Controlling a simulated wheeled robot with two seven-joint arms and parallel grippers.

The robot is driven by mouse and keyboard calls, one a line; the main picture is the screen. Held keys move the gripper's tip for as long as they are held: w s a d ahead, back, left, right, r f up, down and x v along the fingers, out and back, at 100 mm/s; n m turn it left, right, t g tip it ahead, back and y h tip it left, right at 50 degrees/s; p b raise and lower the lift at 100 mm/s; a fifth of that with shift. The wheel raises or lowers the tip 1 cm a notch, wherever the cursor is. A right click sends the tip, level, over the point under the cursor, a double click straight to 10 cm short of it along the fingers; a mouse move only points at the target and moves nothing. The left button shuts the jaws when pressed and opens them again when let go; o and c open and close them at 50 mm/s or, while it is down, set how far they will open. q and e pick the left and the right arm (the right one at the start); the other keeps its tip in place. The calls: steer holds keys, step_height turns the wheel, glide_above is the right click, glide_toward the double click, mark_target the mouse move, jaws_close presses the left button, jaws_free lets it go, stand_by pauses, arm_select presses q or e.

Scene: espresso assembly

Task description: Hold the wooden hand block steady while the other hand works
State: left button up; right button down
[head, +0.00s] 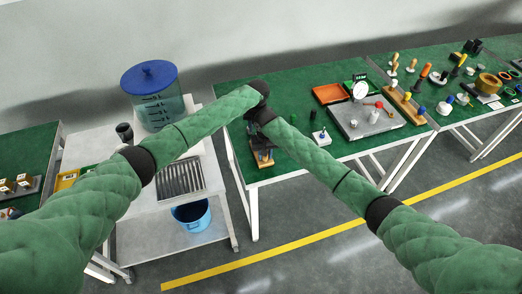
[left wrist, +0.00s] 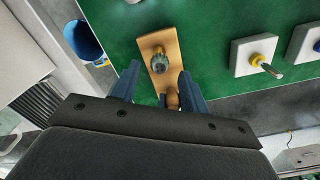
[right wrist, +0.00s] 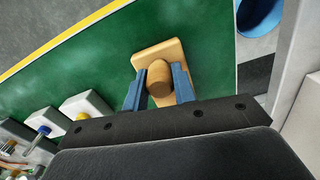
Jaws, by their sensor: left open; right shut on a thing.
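The wooden hand block (head: 264,162) lies at the near left corner of the green table. It also shows in the left wrist view (left wrist: 170,43) and the right wrist view (right wrist: 172,50). My right gripper (right wrist: 160,72) is shut on its rounded wooden peg (right wrist: 159,87). In the left wrist view, my left gripper (left wrist: 160,72) is open, its fingers apart on either side of the block.
A white block with a blue knob (head: 320,137) stands right of the hand block. A white block with a yellow collar and metal tip (left wrist: 252,54) shows nearby. Farther right is a grey tray (head: 372,128). A blue bucket (head: 191,216) stands left, below the table.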

arm_select(q)
step_height(320, 180, up, 12)
stand_by(0.5)
steer(key=shift+f, duration=0.1)
steer(key=shift+w, duration=0.1)
arm_select(e)
steer(key=c, duration=1.1)
jaws_free()
steer(key=shift+o, duration=0.2)
